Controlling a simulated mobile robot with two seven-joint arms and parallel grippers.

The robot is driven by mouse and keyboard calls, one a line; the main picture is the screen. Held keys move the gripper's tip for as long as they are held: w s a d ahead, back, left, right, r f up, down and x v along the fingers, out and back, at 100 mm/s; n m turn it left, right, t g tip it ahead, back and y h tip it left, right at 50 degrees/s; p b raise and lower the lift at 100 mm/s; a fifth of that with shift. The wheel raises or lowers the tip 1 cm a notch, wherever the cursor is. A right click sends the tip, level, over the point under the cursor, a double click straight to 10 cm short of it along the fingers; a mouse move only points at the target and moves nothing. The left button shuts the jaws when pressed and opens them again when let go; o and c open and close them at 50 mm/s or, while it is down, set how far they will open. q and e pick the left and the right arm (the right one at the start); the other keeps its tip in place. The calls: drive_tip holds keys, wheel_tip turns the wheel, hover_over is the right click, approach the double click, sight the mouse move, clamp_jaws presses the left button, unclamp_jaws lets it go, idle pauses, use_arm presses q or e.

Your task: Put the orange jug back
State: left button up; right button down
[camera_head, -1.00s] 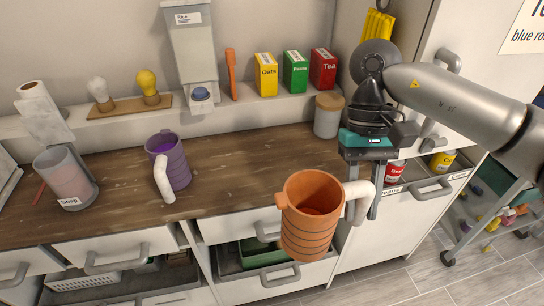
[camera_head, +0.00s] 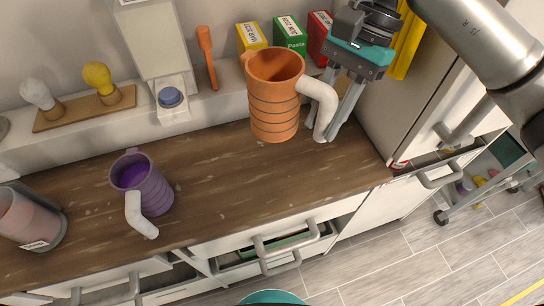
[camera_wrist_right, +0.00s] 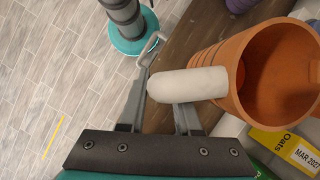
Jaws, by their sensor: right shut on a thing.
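The orange jug (camera_head: 273,98), with ridged bands and a white handle (camera_head: 318,103), is upright or nearly so over the back of the wooden counter, in front of the shelf. My right gripper (camera_head: 338,118) is shut on the white handle, to the right of the jug's body. Whether the jug's base touches the counter is hard to tell. In the right wrist view, the handle (camera_wrist_right: 190,84) lies between the fingers and the jug's open mouth (camera_wrist_right: 282,72) faces the camera. My left gripper is out of view.
A purple jug (camera_head: 143,185) stands on the counter (camera_head: 230,180) at left, beside the soap container (camera_head: 28,215). Behind the orange jug are yellow, green (camera_head: 289,38) and red boxes on the shelf. A dispenser (camera_head: 160,60) stands left of them. The middle counter is clear.

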drive_tip(key=shift+s+a+r+m+t+y+p, duration=0.1)
drive_tip(key=shift+a+r+m+t+y+p, duration=0.1)
drive_tip(key=shift+a+r+m, duration=0.3)
drive_tip(key=shift+s+a+r+m+t+y+p, duration=0.15)
drive_tip(key=shift+a+r+m+t+y, duration=0.1)
drive_tip(key=shift+r+m, duration=0.35)
drive_tip(key=shift+m, duration=0.6)
drive_tip(key=f, duration=1.9)
drive_tip(key=shift+w+a+f, duration=0.15)
drive_tip(key=shift+a+f, duration=0.05)
drive_tip(key=shift+a, duration=0.05)
drive_tip(key=shift+f+b, duration=0.1)
drive_tip(key=shift+b, duration=0.3)
drive_tip(key=c, duration=0.6)
unclamp_jaws()
drive_tip(key=v, duration=1.2)
